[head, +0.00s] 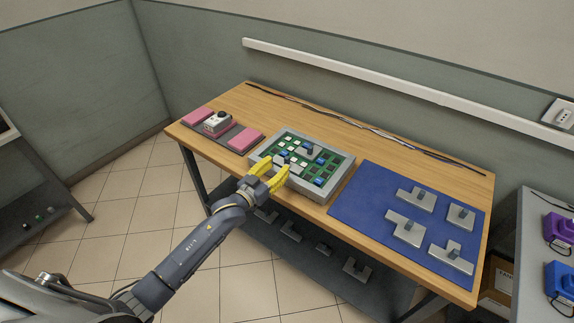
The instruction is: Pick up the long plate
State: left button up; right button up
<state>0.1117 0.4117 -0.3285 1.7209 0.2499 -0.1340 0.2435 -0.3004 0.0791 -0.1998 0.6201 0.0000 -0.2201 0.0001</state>
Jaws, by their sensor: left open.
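My left gripper (277,165), with yellow fingers, is open over the near left part of a grey tray (336,184) that holds a green board. A grey plate (291,162) lies on the board just beyond the fingertips, partly hidden by them. I cannot tell whether the fingers touch it. Several grey plates with upright knobs lie on the blue mat to the right: an oblong one (413,199), a squarish one (461,216) and two stepped ones (405,230) (450,259). Which one is the long plate is not certain from this view. My right gripper is not in view.
A white device (217,123) stands between pink pads (244,140) on a dark mat at the left. The blue mat (362,209) has bare room on its left side. A dark cable (365,128) runs along the table's back. More grey pieces (290,232) lie on the lower shelf.

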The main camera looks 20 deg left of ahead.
aim_at(285, 159)
pick_arm(q)
jog(key=shift+x, duration=2.75)
grip_shut()
